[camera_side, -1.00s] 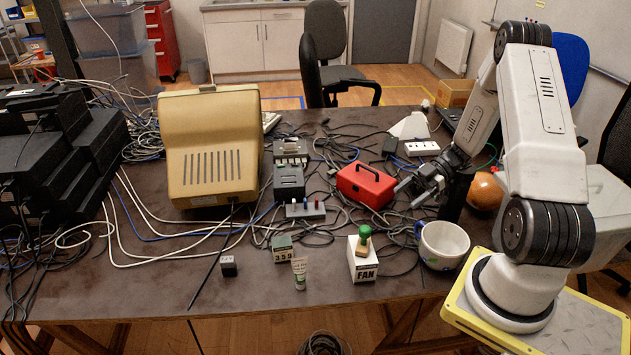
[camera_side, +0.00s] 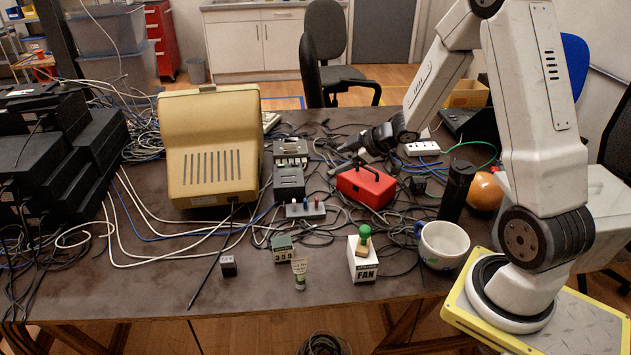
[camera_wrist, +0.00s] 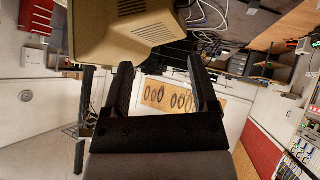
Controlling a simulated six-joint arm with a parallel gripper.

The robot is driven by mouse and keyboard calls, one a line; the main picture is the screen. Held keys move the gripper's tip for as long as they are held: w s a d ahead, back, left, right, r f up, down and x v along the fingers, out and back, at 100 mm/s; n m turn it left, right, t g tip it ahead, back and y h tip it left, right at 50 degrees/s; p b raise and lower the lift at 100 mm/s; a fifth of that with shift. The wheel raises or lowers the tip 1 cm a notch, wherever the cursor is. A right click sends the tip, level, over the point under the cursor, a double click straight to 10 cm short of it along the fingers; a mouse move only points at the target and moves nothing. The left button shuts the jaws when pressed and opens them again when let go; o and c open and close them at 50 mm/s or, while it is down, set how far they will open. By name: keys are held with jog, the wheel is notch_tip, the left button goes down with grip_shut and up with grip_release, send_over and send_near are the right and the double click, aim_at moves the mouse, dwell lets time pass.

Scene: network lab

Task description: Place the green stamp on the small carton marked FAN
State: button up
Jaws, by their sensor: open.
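The small white carton marked FAN (camera_side: 363,268) stands near the table's front edge in the side view. The green stamp (camera_side: 365,237) sits upright on top of this carton, its green knob uppermost. My gripper (camera_side: 345,157) is up behind the red cash box, well away from the stamp and the carton. In the wrist view my gripper (camera_wrist: 165,85) is open, with nothing between its fingers. The stamp and the carton do not show in the wrist view.
A red cash box (camera_side: 366,187) with a black handle lies below my gripper. A mug (camera_side: 444,246) stands right of the carton and a small tube (camera_side: 299,273) left of it. A beige monitor (camera_side: 210,150) stands at left. Loose cables cover much of the table.

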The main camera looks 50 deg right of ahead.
jog(key=s+a+r+m+g+h, duration=0.2)
jog(key=s+a+m+g, duration=0.5)
jog(key=s+a, duration=0.7)
jog(key=a, duration=0.2)
jog(key=shift+s+a+m, duration=0.3)
jog(key=shift+s+m, duration=0.1)
